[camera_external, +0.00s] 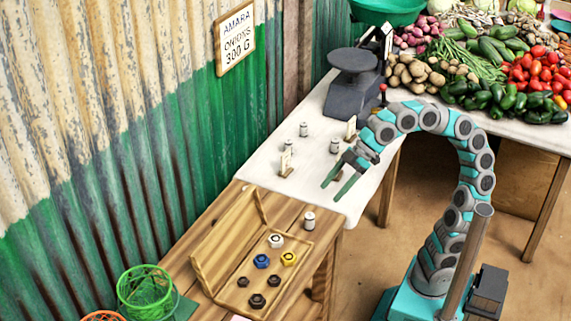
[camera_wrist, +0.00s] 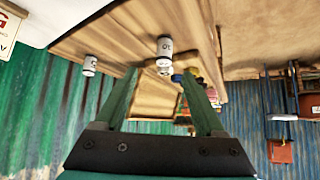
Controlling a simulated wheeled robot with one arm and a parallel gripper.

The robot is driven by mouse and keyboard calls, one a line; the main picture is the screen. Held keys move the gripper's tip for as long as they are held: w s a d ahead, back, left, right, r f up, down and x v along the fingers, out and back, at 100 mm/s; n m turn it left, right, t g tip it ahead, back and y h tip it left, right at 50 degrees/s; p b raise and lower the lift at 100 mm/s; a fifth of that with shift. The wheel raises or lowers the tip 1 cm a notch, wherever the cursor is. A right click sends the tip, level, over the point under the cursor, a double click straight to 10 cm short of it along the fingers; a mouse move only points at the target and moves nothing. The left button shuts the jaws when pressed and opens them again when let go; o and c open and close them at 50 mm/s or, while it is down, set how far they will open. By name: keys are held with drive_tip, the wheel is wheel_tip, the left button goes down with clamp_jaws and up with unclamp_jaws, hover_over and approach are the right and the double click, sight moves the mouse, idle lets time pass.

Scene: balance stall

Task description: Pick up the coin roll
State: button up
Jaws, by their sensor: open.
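Several small white cylinders with grey ends look like coin rolls; I cannot tell which one the task means. In the external view one (camera_external: 310,220) stands alone on the wooden table, and others (camera_external: 303,130) stand on the white table. My gripper (camera_external: 335,187) is open and empty, above the white table's near edge. In the wrist view a white cylinder marked with digits (camera_wrist: 164,48) shows beyond my fingertips (camera_wrist: 158,77), roughly between them and apart from them. Another white cylinder (camera_wrist: 90,65) is to its left.
An open wooden case (camera_external: 225,290) with several coloured nuts lies on the wooden table (camera_external: 205,230). A green basket (camera_external: 145,290) stands nearby. A dark scale (camera_external: 352,85) stands on the white table (camera_external: 315,185), with vegetables behind. A corrugated wall (camera_external: 130,120) borders the left.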

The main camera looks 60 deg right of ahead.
sight(330, 149)
drive_tip(key=w+d+m+t+h, duration=0.1)
drive_tip(key=w+d+m, duration=0.1)
drive_tip(key=d+m, duration=0.1)
drive_tip(key=w+d+f+m+t+h, duration=0.1)
drive_tip(key=w+d+m+h, duration=0.1)
drive_tip(key=d, duration=0.4)
drive_tip(key=w+d+f+m+t+h, duration=0.1)
drive_tip(key=w+d+m+h, duration=0.1)
drive_tip(key=d, duration=0.3)
drive_tip(key=shift+w+d+m+b, duration=0.15)
drive_tip(key=shift+w+m+b, duration=0.15)
drive_tip(key=shift+w+m, duration=0.55)
drive_tip(key=d+m+h, duration=0.2)
drive_tip(key=d, duration=0.2)
drive_tip(key=w+d+m+h, duration=0.1)
drive_tip(key=d+m+h, duration=0.1)
drive_tip(key=d, duration=0.3)
drive_tip(key=d+f+m+h, duration=0.1)
drive_tip(key=d+m+h, duration=0.1)
drive_tip(key=d, duration=0.3)
drive_tip(key=shift+w+d+f+m+t, duration=0.1)
drive_tip(key=shift+w+d+m+t, duration=0.05)
drive_tip(key=shift+w+m+t, duration=0.25)
drive_tip(key=shift+d+f, duration=0.15)
drive_tip(key=shift+d, duration=0.05)
drive_tip(key=b+x, duration=0.1)
drive_tip(key=x, duration=0.6)
drive_tip(key=shift+d+f, duration=0.15)
drive_tip(key=shift+f, duration=0.2)
clamp_jaws()
